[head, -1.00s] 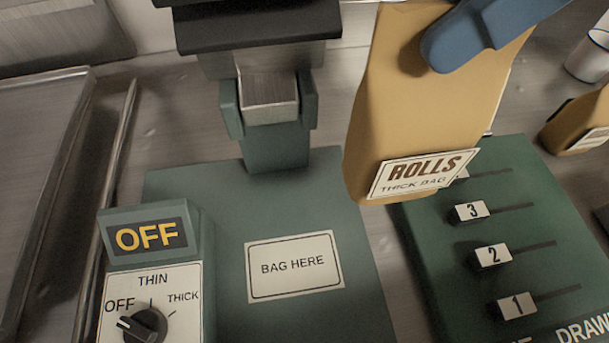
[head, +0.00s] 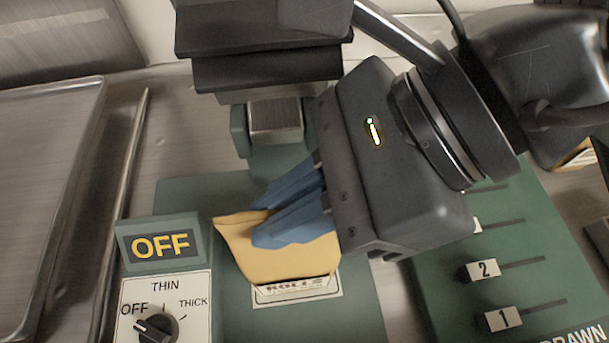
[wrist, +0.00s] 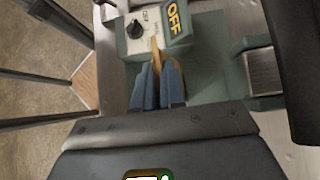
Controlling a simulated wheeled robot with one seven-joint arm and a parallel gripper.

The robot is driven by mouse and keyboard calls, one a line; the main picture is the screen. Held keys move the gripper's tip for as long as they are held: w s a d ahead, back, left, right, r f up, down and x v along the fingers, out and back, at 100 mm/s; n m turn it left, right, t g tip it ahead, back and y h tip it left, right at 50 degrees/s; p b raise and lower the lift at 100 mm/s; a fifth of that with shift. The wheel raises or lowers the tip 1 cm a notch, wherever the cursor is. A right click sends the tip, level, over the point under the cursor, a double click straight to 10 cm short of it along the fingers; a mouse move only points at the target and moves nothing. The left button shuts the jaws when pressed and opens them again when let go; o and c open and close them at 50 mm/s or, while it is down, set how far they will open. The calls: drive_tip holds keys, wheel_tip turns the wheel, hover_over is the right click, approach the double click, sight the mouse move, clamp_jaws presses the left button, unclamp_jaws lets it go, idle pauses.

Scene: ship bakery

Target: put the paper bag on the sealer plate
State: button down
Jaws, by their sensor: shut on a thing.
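In the wrist view the blue fingers (wrist: 158,84) pinch a thin edge of the bag (wrist: 156,55).
Left of the plate, the sealer's dial box (head: 165,285) has its display reading OFF. The sealer's black head (head: 262,65) stands behind the plate. A green panel with numbered sliders (head: 520,290) is on the right. A metal tray (head: 45,190) lies at far left.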

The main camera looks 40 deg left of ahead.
drive_tip(key=shift+f, duration=1.55)
drive_tip(key=c, duration=1.2)
unclamp_jaws()
drive_tip(key=shift+r, duration=0.1)
drive_tip(key=shift+r, duration=0.15)
drive_tip(key=b+v, duration=0.1)
drive_tip(key=v, duration=1.1)
drive_tip(key=shift+b, duration=0.3)
